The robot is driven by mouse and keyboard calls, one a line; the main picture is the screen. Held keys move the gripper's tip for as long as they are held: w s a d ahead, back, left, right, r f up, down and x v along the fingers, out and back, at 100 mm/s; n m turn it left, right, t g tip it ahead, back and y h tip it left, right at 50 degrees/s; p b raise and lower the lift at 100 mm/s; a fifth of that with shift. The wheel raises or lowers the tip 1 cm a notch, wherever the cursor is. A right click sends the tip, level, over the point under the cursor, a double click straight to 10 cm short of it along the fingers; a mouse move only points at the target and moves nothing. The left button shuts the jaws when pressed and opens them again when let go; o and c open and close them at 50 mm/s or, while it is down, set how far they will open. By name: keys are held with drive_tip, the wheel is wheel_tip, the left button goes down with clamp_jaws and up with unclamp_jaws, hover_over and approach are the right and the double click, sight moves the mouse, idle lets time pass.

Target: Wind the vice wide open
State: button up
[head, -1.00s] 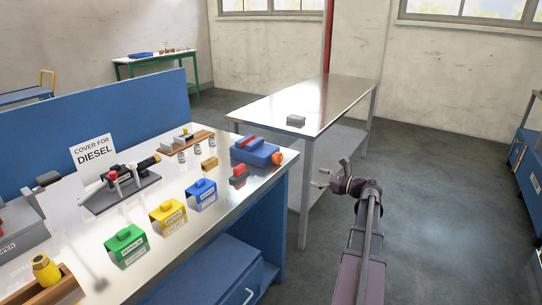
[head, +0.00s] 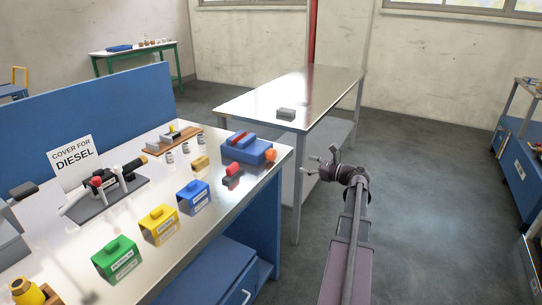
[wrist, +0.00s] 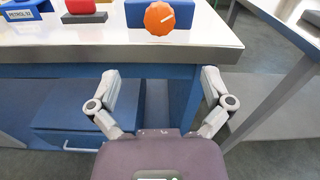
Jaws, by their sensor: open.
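The vice (head: 245,149) is a blue block with a red part on top, at the right end of the steel-topped bench. Its orange round knob (head: 270,155) faces the bench's right front edge. In the wrist view the knob (wrist: 159,18) shows a pale line pointing right, with part of the blue vice body (wrist: 135,14) beside it. The jaw gap cannot be made out. My gripper (head: 321,162) is open and empty, off the bench to the right of the vice. In the wrist view my gripper (wrist: 160,78) is below and short of the knob, touching nothing.
A red block on a dark base (head: 232,175) sits close before the vice. Blue (head: 194,197), yellow (head: 159,225) and green (head: 117,259) covers line the bench front. A second steel table (head: 310,95) stands behind right. Open floor lies at right.

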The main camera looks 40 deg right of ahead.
sight(274, 155)
drive_tip(key=x, duration=1.3)
drive_tip(key=shift+w+a, duration=0.15)
drive_tip(key=shift+w, duration=0.2)
drive_tip(key=c, duration=1.1)
